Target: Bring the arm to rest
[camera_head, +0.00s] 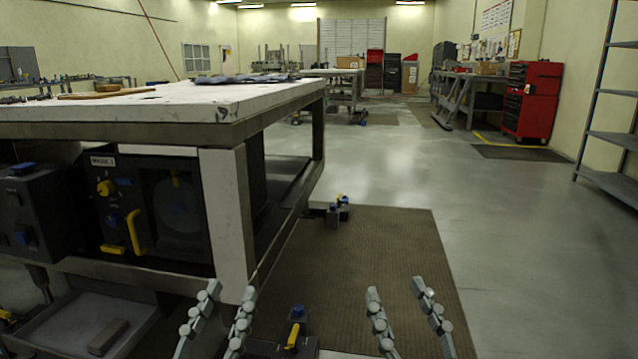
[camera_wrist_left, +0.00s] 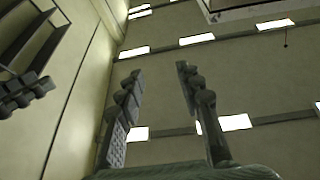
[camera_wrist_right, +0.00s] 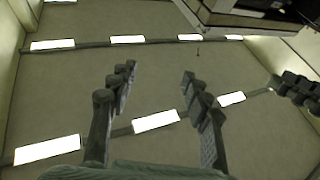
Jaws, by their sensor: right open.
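My left gripper (camera_head: 230,290) is at the bottom of the head view, in front of the workbench's near right leg. Its fingers point up and stand apart, and the left wrist view shows nothing between them (camera_wrist_left: 158,72). My right gripper (camera_head: 396,288) is to its right, over the brown floor mat. Its fingers also point up and stand apart, with nothing between them in the right wrist view (camera_wrist_right: 158,71). The two grippers are apart from each other, and neither appears to hold anything. Most of both arms is out of view.
A workbench (camera_head: 200,105) with a white top and dark equipment below stands close at left. A brown mat (camera_head: 400,240) lies on the floor beside it. Metal shelving (camera_head: 608,138) and a red tool cabinet (camera_head: 530,100) stand at right. The grey floor between is mostly clear.

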